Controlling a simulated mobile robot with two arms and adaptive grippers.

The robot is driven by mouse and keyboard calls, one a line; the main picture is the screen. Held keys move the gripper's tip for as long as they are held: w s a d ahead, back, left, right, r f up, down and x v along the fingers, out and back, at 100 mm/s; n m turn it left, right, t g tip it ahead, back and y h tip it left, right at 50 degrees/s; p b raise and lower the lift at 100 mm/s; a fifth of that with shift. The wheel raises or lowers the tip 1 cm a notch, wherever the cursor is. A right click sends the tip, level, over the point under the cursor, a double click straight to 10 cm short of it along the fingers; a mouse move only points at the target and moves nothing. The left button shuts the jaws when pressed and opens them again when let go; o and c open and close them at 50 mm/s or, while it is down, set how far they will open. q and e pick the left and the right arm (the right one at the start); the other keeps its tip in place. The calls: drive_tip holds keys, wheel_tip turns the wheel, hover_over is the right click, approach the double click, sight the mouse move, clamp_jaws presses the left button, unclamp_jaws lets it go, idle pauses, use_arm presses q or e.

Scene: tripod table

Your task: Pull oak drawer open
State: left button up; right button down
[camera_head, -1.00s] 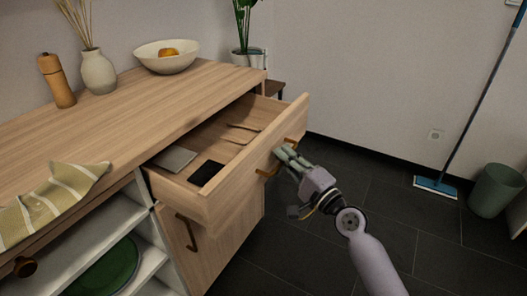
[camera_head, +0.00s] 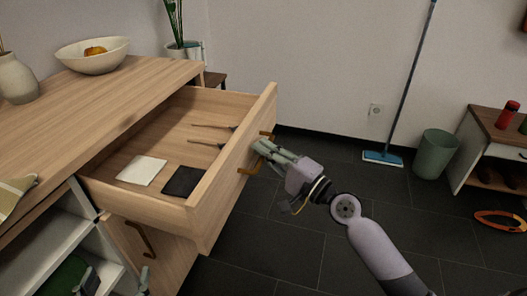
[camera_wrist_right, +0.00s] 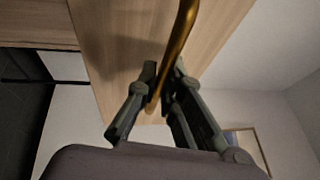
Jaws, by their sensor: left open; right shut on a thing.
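The oak drawer (camera_head: 222,198) stands well out from the oak cabinet in the head view. Its brass handle (camera_head: 248,170) is on the front panel. My right gripper (camera_head: 262,150) is shut on this handle from the front. In the right wrist view the right gripper's fingers (camera_wrist_right: 158,88) close around the brass bar (camera_wrist_right: 184,30), with the wooden front (camera_wrist_right: 120,60) behind. Part of the handle is hidden by the fingers. My left gripper (camera_head: 116,277) shows only its two fingertips at the bottom left edge, apart and empty, in front of the lower cabinet.
The drawer holds a white square (camera_head: 142,170), a dark square (camera_head: 184,181) and two thin utensils. A bowl (camera_head: 93,55) and a vase (camera_head: 17,80) stand on the cabinet top.

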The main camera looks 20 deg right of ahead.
drive_tip(key=c, duration=1.7)
unclamp_jaws()
drive_tip(key=v, duration=1.2)
drive_tip(key=shift+a+f, duration=0.1)
